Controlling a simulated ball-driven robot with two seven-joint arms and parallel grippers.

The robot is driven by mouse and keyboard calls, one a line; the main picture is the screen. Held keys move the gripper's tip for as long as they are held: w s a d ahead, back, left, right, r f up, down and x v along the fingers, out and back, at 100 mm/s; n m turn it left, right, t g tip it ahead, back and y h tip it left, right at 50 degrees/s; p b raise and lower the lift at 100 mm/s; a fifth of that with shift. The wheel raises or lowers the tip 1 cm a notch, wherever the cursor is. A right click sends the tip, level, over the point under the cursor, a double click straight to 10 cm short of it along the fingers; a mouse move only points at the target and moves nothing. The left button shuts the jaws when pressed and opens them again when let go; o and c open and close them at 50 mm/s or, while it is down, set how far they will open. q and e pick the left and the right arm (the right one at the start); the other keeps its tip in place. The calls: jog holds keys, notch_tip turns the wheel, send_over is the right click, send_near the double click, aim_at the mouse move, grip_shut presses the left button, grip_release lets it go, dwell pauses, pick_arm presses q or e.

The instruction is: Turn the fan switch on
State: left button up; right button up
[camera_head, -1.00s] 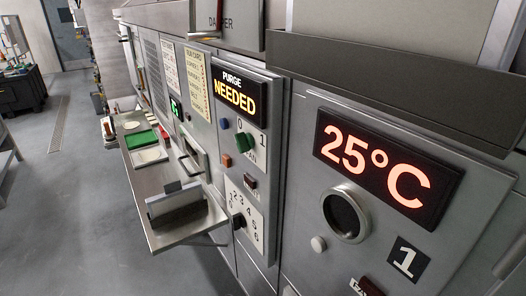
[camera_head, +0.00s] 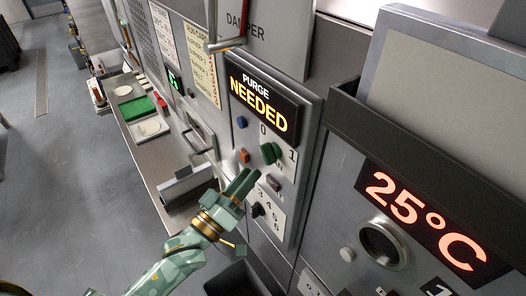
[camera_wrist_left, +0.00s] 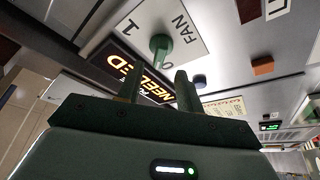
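The fan switch (camera_head: 269,153) is a green knob on a white plate marked 0 and 1, on the grey panel under the lit "PURGE NEEDED" display (camera_head: 258,105). In the left wrist view the knob (camera_wrist_left: 160,46) stands out beside the word FAN; I cannot tell which mark it points to. My left gripper (camera_head: 241,180) is just below and left of the knob in the head view. In the left wrist view its two fingers (camera_wrist_left: 156,78) are apart with nothing between them, and the knob is beyond their tips. My right gripper is not in view.
A blue button (camera_head: 241,122) and an orange button (camera_head: 244,156) sit left of the knob. A black dial (camera_head: 257,210) is below it. A metal shelf (camera_head: 150,160) juts out at left. A "25°C" display (camera_head: 425,218) is at right. Open floor lies left.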

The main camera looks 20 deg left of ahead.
aim_at(264, 158)
pick_arm(q)
jog(key=p+x, duration=0.1)
jog(key=x, duration=0.5)
jog(key=shift+d, duration=0.1)
grip_shut()
